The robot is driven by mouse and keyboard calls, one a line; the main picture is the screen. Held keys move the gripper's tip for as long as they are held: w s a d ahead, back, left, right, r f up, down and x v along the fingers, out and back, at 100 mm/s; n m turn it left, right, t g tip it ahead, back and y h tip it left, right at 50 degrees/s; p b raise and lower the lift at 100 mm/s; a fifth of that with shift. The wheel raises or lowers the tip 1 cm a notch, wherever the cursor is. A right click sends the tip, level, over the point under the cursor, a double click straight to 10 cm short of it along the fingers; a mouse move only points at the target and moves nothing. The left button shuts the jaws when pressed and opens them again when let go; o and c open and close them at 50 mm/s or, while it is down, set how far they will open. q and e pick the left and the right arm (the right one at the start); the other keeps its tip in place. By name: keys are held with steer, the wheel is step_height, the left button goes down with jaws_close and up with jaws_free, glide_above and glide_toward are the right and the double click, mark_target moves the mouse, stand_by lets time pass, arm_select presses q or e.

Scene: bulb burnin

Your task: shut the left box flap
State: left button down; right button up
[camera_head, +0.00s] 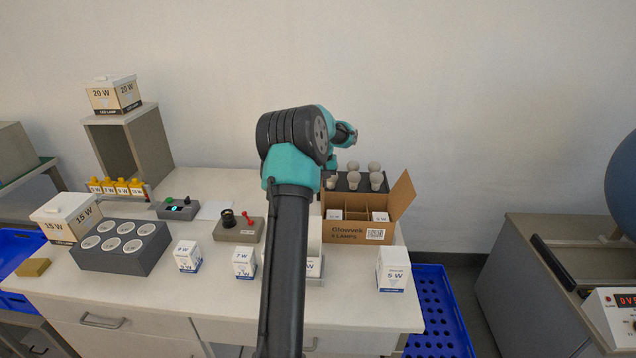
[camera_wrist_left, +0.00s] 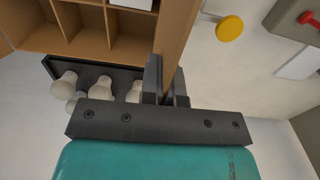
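The cardboard box (camera_head: 357,231) stands at the right of the table, open on top, with dividers inside. Its right flap (camera_head: 402,194) stands up, leaning outward. The left flap is hidden behind my left arm in the head view. In the wrist view the left flap (camera_wrist_left: 177,38) shows nearly edge-on, running down between the fingers. My left gripper (camera_wrist_left: 166,82) has its fingers close on both sides of this flap, seemingly touching it. In the head view my arm hides the fingers. My right gripper is in neither view.
Several bulbs (camera_head: 375,168) stand in a dark tray behind the box. A 5 W carton (camera_head: 393,270) stands front right of the box. A grey device with a red lever (camera_head: 246,219) is left of my arm. A yellow knob (camera_wrist_left: 229,28) shows near the flap.

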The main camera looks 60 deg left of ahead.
arm_select(q)
steer(key=shift+w+d+f+g+y, duration=0.15)
steer(key=shift+w+d+g+y, duration=0.2)
steer(key=shift+w+d+g, duration=0.3)
steer(key=shift+w+d+f+g+y, duration=0.15)
steer(key=shift+w+d+g+y, duration=0.25)
steer(key=shift+w, duration=0.45)
steer(key=c, duration=1.4)
jaws_free()
steer(key=shift+w, duration=0.15)
steer(key=shift+o, duration=0.3)
steer(key=shift+r, duration=0.1)
